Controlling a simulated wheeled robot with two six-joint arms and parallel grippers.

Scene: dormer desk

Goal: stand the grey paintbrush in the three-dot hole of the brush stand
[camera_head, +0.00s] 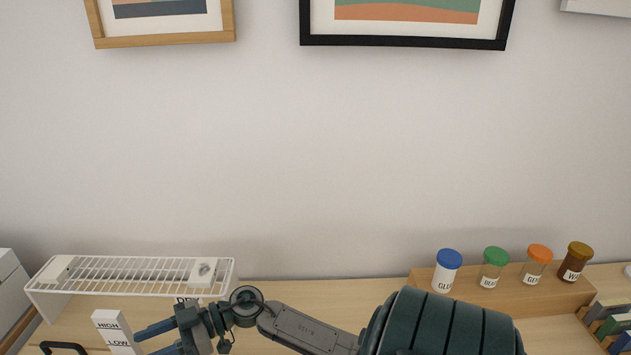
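I cannot make out the grey paintbrush or the brush stand with its three-dot hole in the head view. One arm of mine reaches from the lower right toward the lower left; I take it as my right arm. Its gripper (146,344) has two blue fingers spread apart, with nothing visible between them. The lower finger is partly cut off by the bottom edge. The fingers are just right of a white block (114,327) marked HIGH and LOW; I cannot tell if they touch it. My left gripper is not in view.
A white wire rack (130,276) stands on the wooden desk (325,292) at the back left, with a partly hidden label behind my gripper. A wooden block (518,301) with several capped jars stands back right. A black handle (64,347) shows lower left. The back middle is clear.

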